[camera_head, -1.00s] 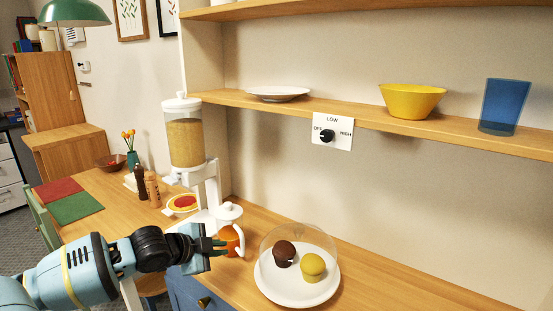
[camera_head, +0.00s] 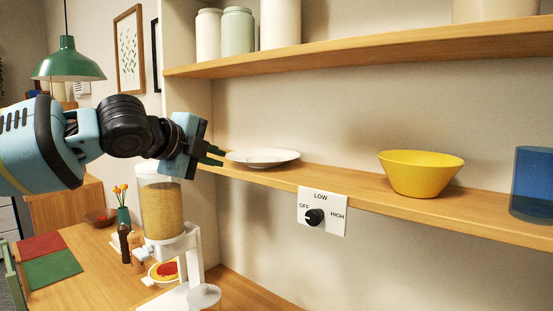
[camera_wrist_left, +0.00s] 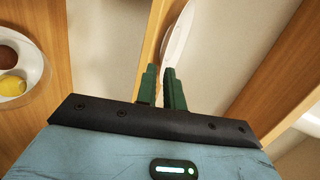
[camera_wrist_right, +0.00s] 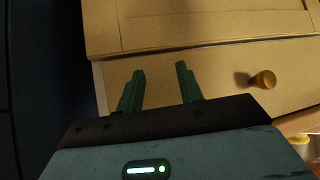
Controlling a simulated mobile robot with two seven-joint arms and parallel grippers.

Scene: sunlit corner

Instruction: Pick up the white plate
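The white plate (camera_head: 262,157) lies on the lower wall shelf, to the left of the yellow bowl. My left gripper (camera_head: 219,157) is at the plate's left edge, its fingers pointing right toward it. In the left wrist view the plate (camera_wrist_left: 178,36) shows edge-on just beyond the fingertips (camera_wrist_left: 160,70). Those fingers stand slightly apart with a narrow gap. I cannot tell if the rim is between them or if they touch it. My right gripper (camera_wrist_right: 160,85) is open and empty in front of a wooden drawer.
The lower shelf (camera_head: 360,190) also holds a yellow bowl (camera_head: 420,173) and a blue cup (camera_head: 533,182). An upper shelf (camera_head: 380,50) with jars runs above the plate. A dial panel (camera_head: 322,211) hangs below, and a cereal dispenser (camera_head: 161,210) stands beneath my left arm.

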